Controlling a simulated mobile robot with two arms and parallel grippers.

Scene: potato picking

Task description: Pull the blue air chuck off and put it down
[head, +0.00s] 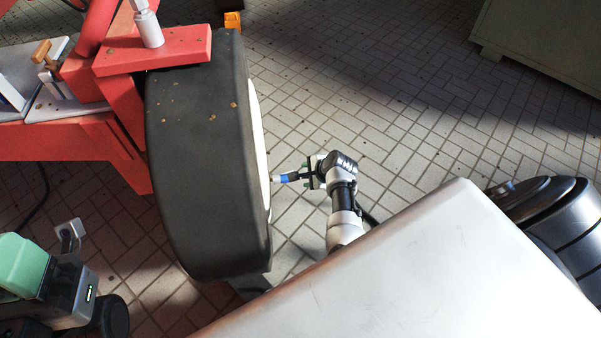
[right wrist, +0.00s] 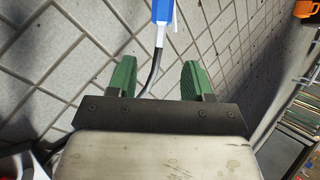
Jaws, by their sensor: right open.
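The blue air chuck (head: 289,177) is in the head view, beside the pale rim (head: 260,140) of the big black tyre (head: 200,170). Its tip is at the rim; I cannot tell whether it sits on a valve. My right gripper (head: 313,174) is just right of the chuck, with dark hose near it. In the right wrist view my green fingers (right wrist: 158,78) are apart. The blue chuck (right wrist: 162,10) is beyond the fingertips at the top, and its dark hose (right wrist: 153,72) runs down between the fingers without visible contact. I cannot make out my left gripper.
A pale, worn flat surface (head: 440,250) fills the lower right. A red frame (head: 150,55) holds the tyre at left. A mint-green and grey apparatus (head: 25,265) is at bottom left. A grey-green cabinet (head: 545,40) stands at top right. The tiled floor between is open.

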